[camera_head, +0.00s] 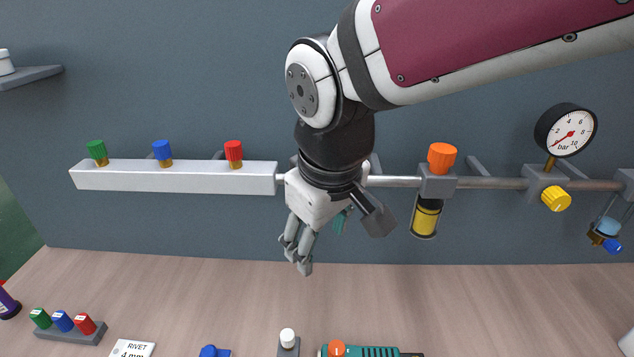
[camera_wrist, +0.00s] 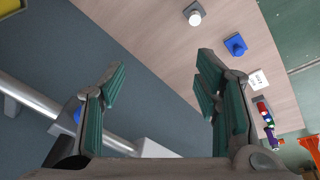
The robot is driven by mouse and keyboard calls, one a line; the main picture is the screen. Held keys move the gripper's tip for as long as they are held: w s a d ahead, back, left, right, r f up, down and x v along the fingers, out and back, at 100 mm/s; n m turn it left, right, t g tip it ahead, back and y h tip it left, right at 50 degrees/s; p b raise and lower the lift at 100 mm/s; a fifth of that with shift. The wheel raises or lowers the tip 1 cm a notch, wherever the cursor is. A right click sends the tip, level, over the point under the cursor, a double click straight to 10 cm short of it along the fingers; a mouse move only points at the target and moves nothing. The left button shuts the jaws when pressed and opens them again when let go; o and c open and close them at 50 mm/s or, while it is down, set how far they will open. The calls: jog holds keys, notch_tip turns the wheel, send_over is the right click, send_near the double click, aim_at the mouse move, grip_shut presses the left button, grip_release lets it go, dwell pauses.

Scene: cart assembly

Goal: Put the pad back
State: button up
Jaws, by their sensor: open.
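My gripper (camera_head: 301,262) hangs in front of the wall, below the metal pipe and above the back of the bench. In the wrist view my gripper (camera_wrist: 161,72) shows two fingers with teal inner faces, wide apart and with nothing between them. I cannot make out for sure a separate pad in either view. A white-topped knob on a grey block (camera_head: 288,339) stands on the bench below my gripper. A blue piece (camera_head: 211,351) lies to its left, partly cut off by the frame edge.
A white manifold (camera_head: 180,175) with green, blue and red knobs runs along the wall to the left. A regulator with an orange knob (camera_head: 441,157) and a gauge (camera_head: 566,131) are at right. A teal tool (camera_head: 365,351), a rivet card (camera_head: 131,349) and a cap rack (camera_head: 68,332) are at front.

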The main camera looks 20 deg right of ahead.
jog(key=s+d+r+m+t, duration=0.2)
jog(key=s+d+r+m, duration=0.1)
jog(key=s+d+m, duration=0.2)
jog(key=s+d, duration=0.2)
jog(key=s, duration=0.1)
jog(key=shift+s+d+r, duration=0.15)
jog(key=shift+s+d, duration=0.15)
jog(key=shift+d, duration=0.05)
dwell(0.9)
